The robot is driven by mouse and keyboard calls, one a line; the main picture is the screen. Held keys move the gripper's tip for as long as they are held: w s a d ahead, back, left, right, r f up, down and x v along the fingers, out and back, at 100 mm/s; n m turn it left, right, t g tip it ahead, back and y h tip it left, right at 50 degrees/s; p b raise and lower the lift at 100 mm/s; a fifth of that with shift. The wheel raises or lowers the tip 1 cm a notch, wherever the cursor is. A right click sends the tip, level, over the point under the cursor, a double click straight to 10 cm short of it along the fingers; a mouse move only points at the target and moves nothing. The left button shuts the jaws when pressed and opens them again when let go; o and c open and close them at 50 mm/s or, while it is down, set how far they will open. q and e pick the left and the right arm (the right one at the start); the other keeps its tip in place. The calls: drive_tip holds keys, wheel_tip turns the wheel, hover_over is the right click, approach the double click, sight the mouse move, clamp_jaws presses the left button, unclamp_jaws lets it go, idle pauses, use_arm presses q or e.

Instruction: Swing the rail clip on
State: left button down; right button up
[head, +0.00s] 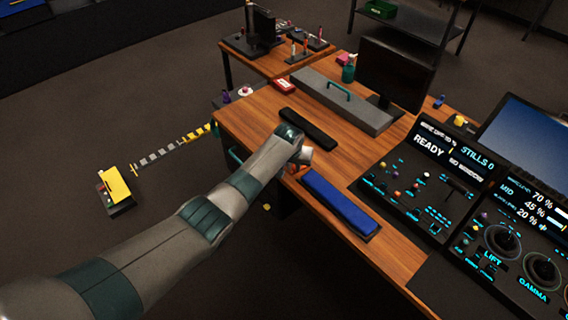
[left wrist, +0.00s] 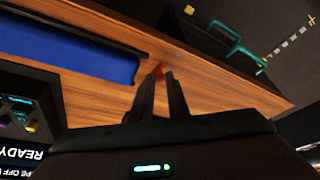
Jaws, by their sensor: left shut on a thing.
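My left gripper (head: 303,157) is over the near edge of the wooden desk (head: 400,262), between a black bar and a blue padded bar. In the left wrist view its two fingers (left wrist: 162,82) are close together, with a small orange-brown thing (left wrist: 160,71) at their tips. The thing is mostly hidden, and I cannot tell for certain that it is the rail clip. A teal handle-like piece (left wrist: 238,48) is at the desk edge, apart from the fingers. My right gripper is not in view.
The blue padded bar (head: 338,203) lies along the desk's near edge, with the black bar (head: 308,128) on the far side of the gripper. Control panels (head: 410,190) and a monitor (head: 395,75) stand to the right. A yellow box (head: 116,184) is on the floor at left.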

use_arm(q)
drive_tip(key=shift+s+d+n, duration=0.2)
drive_tip(key=shift+n, duration=0.2)
drive_tip(key=c, duration=1.7)
unclamp_jaws()
drive_tip(key=shift+r, duration=0.1)
drive_tip(key=shift+s+r, duration=0.3)
drive_tip(key=shift+r, duration=0.35)
drive_tip(key=b+v, duration=0.1)
drive_tip(key=v, duration=1.4)
drive_tip(key=shift+d+r+b, duration=0.15)
drive_tip(key=shift+r+b, duration=0.15)
drive_tip(key=shift+r, duration=0.1)
